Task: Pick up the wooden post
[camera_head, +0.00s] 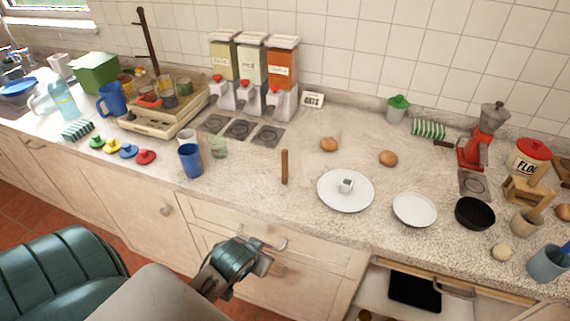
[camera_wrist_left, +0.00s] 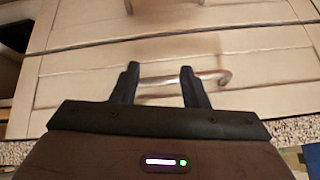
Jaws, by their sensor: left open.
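The wooden post (camera_head: 284,167) is a short brown stick standing upright on the speckled counter (camera_head: 245,180), left of the large white plate. My left gripper (camera_head: 272,256) is in front of the cabinet fronts, below the counter edge and apart from the post. In the left wrist view its two dark fingers (camera_wrist_left: 160,70) are spread with nothing held between them. A metal drawer handle (camera_wrist_left: 215,78) shows behind the fingers. The post cannot be made out in the wrist view. My right gripper is not in view.
A white plate (camera_head: 337,203) with a small white object stands right of the post. A blue cup (camera_head: 190,161) and a greenish glass (camera_head: 218,147) stand to its left. Brown eggs (camera_head: 328,144) lie behind. An open drawer (camera_head: 398,288) is at lower right. Counter around the post is clear.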

